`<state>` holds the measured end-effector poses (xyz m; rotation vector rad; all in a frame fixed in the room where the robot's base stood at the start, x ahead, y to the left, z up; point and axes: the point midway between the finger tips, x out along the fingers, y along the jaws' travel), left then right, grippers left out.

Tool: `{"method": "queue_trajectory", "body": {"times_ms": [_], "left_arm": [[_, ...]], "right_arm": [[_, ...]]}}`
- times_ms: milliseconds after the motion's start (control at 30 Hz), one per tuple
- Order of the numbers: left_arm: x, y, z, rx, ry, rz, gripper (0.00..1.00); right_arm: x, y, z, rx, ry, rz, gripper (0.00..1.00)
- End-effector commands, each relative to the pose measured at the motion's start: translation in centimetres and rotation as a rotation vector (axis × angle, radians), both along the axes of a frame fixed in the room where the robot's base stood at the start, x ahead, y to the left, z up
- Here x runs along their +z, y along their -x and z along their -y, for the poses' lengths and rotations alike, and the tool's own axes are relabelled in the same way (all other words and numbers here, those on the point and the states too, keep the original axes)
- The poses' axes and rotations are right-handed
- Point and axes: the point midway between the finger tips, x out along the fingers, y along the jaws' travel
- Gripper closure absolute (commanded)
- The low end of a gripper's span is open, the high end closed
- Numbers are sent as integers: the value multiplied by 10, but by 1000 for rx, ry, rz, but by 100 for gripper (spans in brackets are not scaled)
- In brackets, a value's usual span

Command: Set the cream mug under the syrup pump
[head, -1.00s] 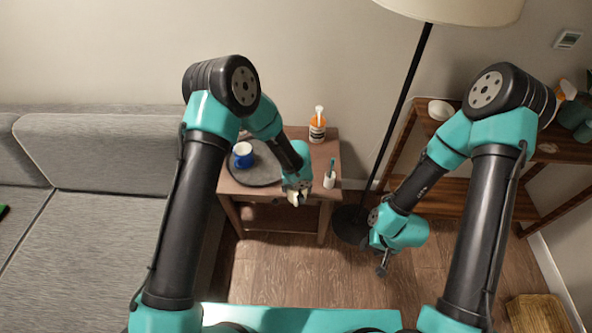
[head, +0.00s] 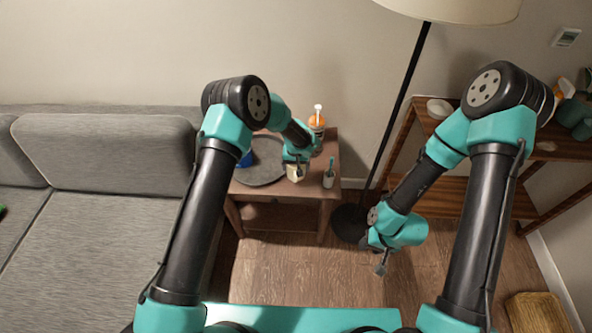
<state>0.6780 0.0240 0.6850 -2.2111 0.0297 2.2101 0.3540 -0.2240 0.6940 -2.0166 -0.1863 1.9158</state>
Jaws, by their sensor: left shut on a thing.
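The cream mug (head: 297,174) is in my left gripper (head: 296,166), over the front part of the small wooden table. The gripper is shut on it and hides part of it. I cannot tell whether the mug touches the tabletop. The syrup pump (head: 318,116), an orange bottle with a white pump top, stands at the table's back right, behind and right of the mug. My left wrist partly covers the bottle. My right gripper (head: 381,266) hangs over the floor, right of the table, away from these things; its finger opening is unclear.
A dark round mat (head: 262,170) lies on the table's left, with a blue mug (head: 246,159) mostly hidden by my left arm. A small white cup (head: 328,180) holding a teal stick stands near the right edge. A lamp pole (head: 403,95) rises right of the table.

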Motion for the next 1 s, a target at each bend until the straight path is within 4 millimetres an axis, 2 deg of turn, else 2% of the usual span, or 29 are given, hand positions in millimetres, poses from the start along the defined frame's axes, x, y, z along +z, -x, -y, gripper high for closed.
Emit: {"method": "queue_trajectory", "body": {"times_ms": [267, 533, 967, 1000], "left_arm": [[0, -7, 0, 3, 1, 2, 54], [-33, -7, 0, 1, 1, 0, 54], [-37, -7, 0, 0, 1, 1, 54], [-39, -6, 0, 0, 0, 0, 14]], "right_arm": [[0, 0, 0, 0, 0, 0, 57], [0, 0, 0, 0, 0, 0, 57], [0, 0, 0, 0, 0, 0, 57], [0, 0, 0, 0, 0, 0, 57]]}}
